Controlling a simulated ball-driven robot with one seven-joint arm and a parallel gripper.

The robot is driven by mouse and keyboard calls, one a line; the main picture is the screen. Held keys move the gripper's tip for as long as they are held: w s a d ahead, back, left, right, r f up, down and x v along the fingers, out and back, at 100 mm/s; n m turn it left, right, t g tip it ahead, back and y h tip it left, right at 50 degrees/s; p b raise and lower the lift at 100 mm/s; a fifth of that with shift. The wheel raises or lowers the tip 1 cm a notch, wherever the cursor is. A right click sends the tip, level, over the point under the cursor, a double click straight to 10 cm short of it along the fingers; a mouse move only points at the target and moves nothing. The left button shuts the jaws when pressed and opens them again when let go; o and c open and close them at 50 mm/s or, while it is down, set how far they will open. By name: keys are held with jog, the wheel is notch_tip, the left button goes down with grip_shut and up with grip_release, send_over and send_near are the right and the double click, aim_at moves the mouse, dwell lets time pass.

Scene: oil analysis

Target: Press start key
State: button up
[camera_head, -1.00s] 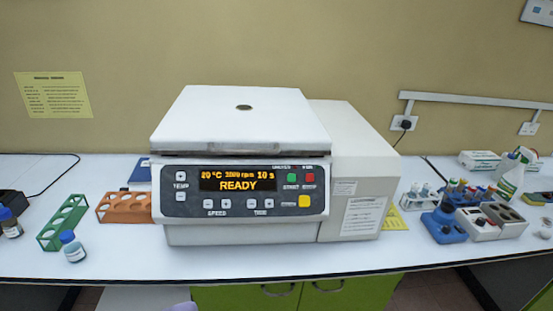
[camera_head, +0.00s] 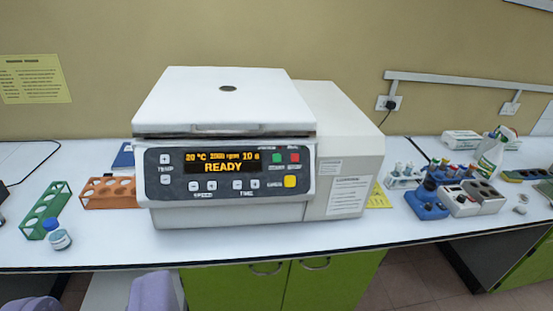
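The white centrifuge (camera_head: 230,212) stands on the bench with its lid (camera_head: 225,105) closed. Its dark front panel (camera_head: 180,187) faces me. The orange display (camera_head: 223,162) reads 20 °C, a blurred rpm value, 10 s and READY. The green key (camera_head: 277,158), which appears to be the start key, is at the panel's upper right. A red key (camera_head: 293,157) is just right of it, and a yellow key (camera_head: 290,181) is below. My gripper is not clearly visible, and nothing is seen touching the keys.
A tube rack (camera_head: 404,177), a blue device (camera_head: 426,203) and a spray bottle (camera_head: 492,152) stand right. Lavender shapes (camera_head: 153,292) show below the bench (camera_head: 260,245).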

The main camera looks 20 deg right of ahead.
jog(key=shift+c, duration=0.2)
grip_shut()
